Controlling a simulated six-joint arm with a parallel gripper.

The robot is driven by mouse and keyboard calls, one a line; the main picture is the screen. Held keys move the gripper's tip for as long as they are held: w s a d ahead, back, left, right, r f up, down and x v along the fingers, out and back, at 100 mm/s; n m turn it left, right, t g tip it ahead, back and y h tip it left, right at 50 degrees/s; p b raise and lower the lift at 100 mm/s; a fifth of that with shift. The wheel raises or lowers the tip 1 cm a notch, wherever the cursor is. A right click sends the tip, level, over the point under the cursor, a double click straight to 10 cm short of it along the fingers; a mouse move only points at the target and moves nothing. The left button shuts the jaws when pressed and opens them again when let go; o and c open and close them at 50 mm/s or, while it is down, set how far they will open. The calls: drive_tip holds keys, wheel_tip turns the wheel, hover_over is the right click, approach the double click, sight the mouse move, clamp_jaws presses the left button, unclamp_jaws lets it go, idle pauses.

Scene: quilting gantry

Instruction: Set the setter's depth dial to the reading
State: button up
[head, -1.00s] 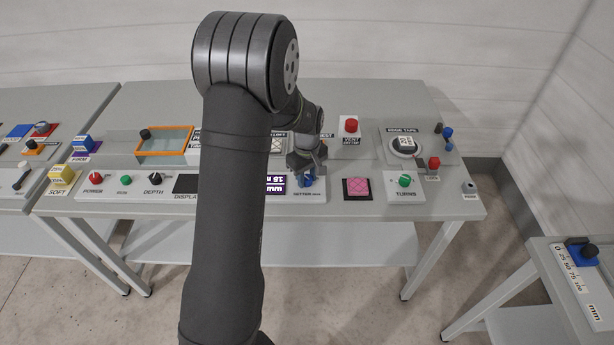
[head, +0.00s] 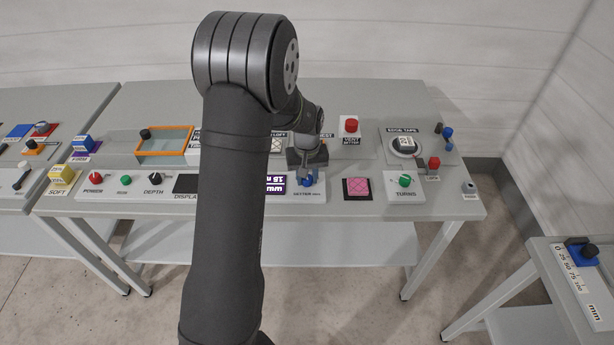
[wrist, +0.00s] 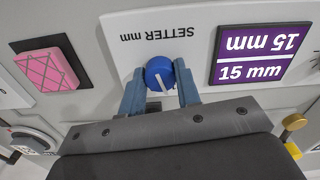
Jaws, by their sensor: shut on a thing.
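The setter dial is a round blue knob with a white pointer line; in the wrist view the blue dial (wrist: 160,75) sits on a white panel beside the words "SETTER mm". My gripper (wrist: 161,88) has its two blue-grey fingers on either side of the dial, shut on it. The pointer line runs near upright in that view, tilted slightly. A purple display (wrist: 254,55) next to the dial reads 15 mm. In the head view my gripper (head: 308,178) reaches down at the dial (head: 307,182), which is partly hidden by the fingers.
A pink quilted block (head: 358,187) on a dark pad lies to the right of the dial. A green TURNS knob (head: 404,181) is further right. Red POWER (head: 96,178) and black DEPTH (head: 155,177) knobs sit at the panel's left. A red button (head: 351,125) stands behind.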

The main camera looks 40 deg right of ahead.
idle(0.4)
drive_tip(key=o, duration=1)
wheel_tip(320, 180, up, 18)
drive_tip(key=shift+f, duration=0.25)
drive_tip(key=shift+f, duration=0.1)
wheel_tip(320, 180, down, 17)
drive_tip(key=shift+f, duration=0.15)
idle(0.4)
